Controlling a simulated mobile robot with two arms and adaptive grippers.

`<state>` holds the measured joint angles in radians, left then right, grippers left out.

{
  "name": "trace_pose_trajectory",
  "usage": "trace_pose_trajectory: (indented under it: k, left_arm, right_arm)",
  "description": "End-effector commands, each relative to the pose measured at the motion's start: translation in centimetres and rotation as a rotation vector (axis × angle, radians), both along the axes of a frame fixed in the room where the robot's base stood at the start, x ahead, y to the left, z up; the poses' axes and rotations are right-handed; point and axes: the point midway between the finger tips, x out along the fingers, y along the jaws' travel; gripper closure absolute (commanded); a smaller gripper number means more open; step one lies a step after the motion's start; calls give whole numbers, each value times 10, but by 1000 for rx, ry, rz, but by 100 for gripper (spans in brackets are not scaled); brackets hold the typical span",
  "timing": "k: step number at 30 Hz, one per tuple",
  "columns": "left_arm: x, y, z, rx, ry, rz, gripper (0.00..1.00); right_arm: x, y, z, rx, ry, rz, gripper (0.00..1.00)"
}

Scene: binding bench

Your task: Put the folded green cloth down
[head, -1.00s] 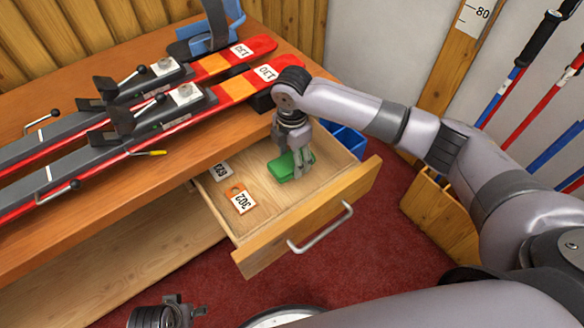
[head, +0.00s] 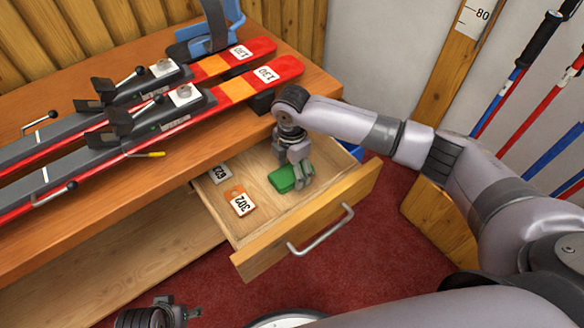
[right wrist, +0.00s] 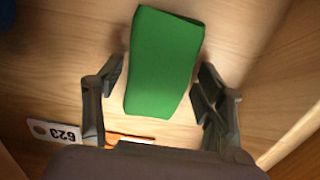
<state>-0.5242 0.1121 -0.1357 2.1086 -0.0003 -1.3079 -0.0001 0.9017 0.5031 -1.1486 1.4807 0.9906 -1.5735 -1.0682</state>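The folded green cloth (head: 282,180) lies on the floor of the open drawer (head: 262,240), towards its right side. In the right wrist view the cloth (right wrist: 163,62) is a flat green block between the two fingers, with a gap on each side. My right gripper (head: 298,176) is open, over and beside the cloth inside the drawer, and hides a little of it in the head view. My left gripper (head: 184,309) shows only in part at the bottom edge; its fingers are too unclear to read.
An orange tag marked 302 (head: 239,201) and a grey tag marked 623 (head: 218,174) lie in the drawer, left of the cloth. Two red skis (head: 262,77) lie on the bench (head: 318,85) above. Ski poles (head: 520,65) lean at the right.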

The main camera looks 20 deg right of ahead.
Motion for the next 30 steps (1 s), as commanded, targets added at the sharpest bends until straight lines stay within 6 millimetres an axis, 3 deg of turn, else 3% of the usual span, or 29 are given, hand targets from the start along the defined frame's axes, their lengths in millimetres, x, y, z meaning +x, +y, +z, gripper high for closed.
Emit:
trace_pose_trajectory:
  k: [10, 22, 30]
  left_arm:
    - [0, 0, 3, -1, -2, 0, 43]
    - [-10, 0, -65, 3, 40, -6, 43]
    - [-18, 1, -92, 4, 51, -9, 43]
  right_arm:
    - [1, 0, 12, 1, -4, 0, 36]
    - [1, 1, 85, 1, -3, 0, 36]
    - [1, 1, 118, 0, 0, 0, 36]
